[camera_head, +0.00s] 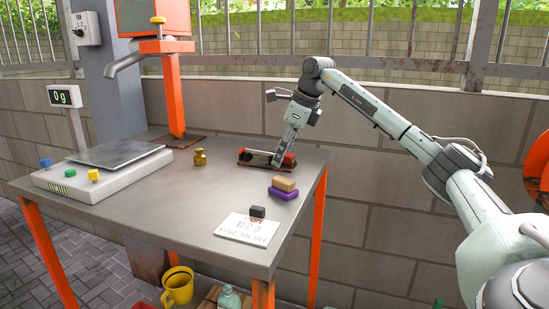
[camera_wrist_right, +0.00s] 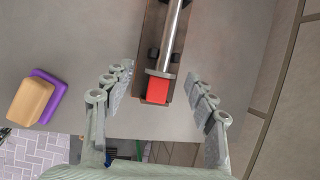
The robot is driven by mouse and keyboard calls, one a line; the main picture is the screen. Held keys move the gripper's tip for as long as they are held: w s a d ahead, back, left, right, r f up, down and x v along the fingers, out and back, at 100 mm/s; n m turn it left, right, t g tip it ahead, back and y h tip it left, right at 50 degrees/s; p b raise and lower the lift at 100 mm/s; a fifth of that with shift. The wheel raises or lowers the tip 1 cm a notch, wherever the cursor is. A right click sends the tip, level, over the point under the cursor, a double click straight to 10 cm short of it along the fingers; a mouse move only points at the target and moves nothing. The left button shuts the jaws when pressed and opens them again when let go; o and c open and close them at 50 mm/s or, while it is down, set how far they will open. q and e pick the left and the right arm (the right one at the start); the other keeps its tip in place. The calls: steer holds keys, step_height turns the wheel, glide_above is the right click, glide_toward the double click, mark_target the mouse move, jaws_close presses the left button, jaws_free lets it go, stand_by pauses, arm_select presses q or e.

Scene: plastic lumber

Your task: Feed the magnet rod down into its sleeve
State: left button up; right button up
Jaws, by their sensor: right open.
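The magnet rod (camera_wrist_right: 174,38) is a shiny metal bar with a collar and a red end block (camera_wrist_right: 157,90). It lies in a dark narrow holder (camera_wrist_right: 151,38) on the table. In the head view, the red end (camera_head: 289,159) and dark holder (camera_head: 246,154) show near the table's back right corner. My right gripper (camera_head: 283,154) points down over them. In the wrist view, its fingers (camera_wrist_right: 159,74) are spread on both sides of the red end, apart from it. I cannot make out a separate sleeve. My left gripper is not in view.
A tan block (camera_head: 285,184) lies on a purple one (camera_head: 283,194). Nearby are a brass weight (camera_head: 200,157) and a white card (camera_head: 246,232) bearing a dark block (camera_head: 257,211). A scale (camera_head: 70,184) and an orange post (camera_head: 174,92) stand left. Middle tabletop is clear.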

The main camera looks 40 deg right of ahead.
steer(key=shift+w+f, duration=0.15)
steer(key=shift+f, duration=0.15)
steer(key=shift+c, duration=0.6)
jaws_close()
steer(key=shift+r, duration=0.1)
